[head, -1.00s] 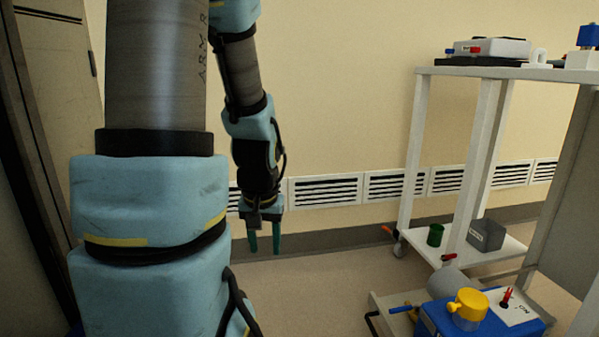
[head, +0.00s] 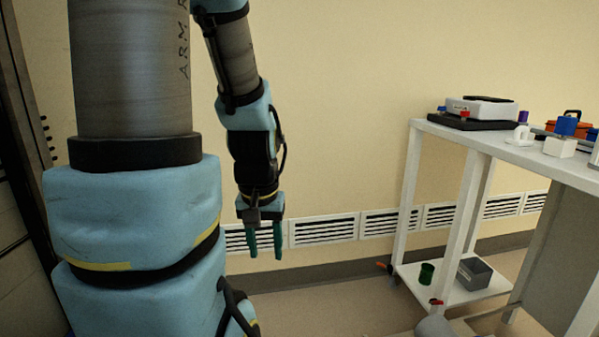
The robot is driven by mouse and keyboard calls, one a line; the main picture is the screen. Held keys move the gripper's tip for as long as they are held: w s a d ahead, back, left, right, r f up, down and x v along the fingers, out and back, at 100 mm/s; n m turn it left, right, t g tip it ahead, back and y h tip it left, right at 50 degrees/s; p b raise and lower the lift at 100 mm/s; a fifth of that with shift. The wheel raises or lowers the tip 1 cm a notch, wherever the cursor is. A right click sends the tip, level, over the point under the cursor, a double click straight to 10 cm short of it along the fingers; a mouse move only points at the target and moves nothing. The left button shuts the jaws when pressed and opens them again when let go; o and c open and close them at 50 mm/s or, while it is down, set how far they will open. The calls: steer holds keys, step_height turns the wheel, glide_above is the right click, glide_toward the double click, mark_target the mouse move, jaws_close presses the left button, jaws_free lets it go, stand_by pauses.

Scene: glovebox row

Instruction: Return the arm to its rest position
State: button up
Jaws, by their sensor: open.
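My arm stands at the left of the head view, its upper links close to the camera. My gripper (head: 265,240) hangs from the far end of the arm, pointing down, with two green fingers apart. It is open and nothing is between the fingers. Behind it are the wall and a row of vents, and it touches nothing that I can see.
A white cart (head: 470,140) stands at the right. Floor between is clear.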

step_height(320, 180, up, 17)
steer(key=p, duration=1.5)
steer(key=shift+r, duration=0.2)
stand_by(0.6)
